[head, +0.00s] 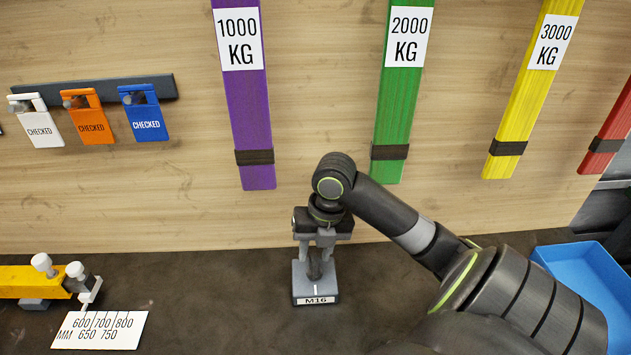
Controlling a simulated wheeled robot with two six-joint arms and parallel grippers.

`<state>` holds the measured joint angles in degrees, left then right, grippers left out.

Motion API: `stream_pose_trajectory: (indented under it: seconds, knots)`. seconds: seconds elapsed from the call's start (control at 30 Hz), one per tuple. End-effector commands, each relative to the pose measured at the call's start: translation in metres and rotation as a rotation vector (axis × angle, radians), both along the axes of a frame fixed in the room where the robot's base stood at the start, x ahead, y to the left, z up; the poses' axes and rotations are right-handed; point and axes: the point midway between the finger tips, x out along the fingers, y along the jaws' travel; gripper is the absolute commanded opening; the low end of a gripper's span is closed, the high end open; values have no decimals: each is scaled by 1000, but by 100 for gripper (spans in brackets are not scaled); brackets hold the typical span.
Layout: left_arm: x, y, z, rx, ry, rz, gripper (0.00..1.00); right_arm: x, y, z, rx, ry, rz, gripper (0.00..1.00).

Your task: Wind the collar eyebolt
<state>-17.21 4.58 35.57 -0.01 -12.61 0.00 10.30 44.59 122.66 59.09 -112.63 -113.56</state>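A grey block with a label reading M16 (301,283) stands on the dark bench in the middle of the head view. A small dark upright piece (315,268) rises from its top; it may be the eyebolt, but its shape is mostly hidden. My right gripper (315,252) points straight down over the block, with its two grey fingers apart on either side of the dark piece. I cannot tell whether the fingers touch it. No collar can be made out. My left gripper is not in view.
Purple (253,115), green (397,115) and yellow (531,100) weight-marked straps hang on the wooden wall, with a red one at right. White, orange and blue CHECKED tags hang at left. A yellow device (20,281) and length scale (100,331) lie front left; a blue bin (585,275) sits right.

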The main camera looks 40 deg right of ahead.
Motion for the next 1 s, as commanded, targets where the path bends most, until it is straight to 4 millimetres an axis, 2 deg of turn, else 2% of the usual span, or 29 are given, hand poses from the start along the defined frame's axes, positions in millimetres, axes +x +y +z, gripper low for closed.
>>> stream_pose_trajectory:
  seconds: [0.07, 0.33, 0.67, 1.0]
  knots:
    - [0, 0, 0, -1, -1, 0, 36, 0, 0, 0, 0, 0, 0, 35]
    - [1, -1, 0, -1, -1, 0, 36, 0, 0, 0, 0, 0, 0, 1]
    - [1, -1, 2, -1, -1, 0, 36, 0, 0, 1, 1, 0, -23, 0]
    - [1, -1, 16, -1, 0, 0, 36, -1, 1, 3, 3, 0, -217, 0]
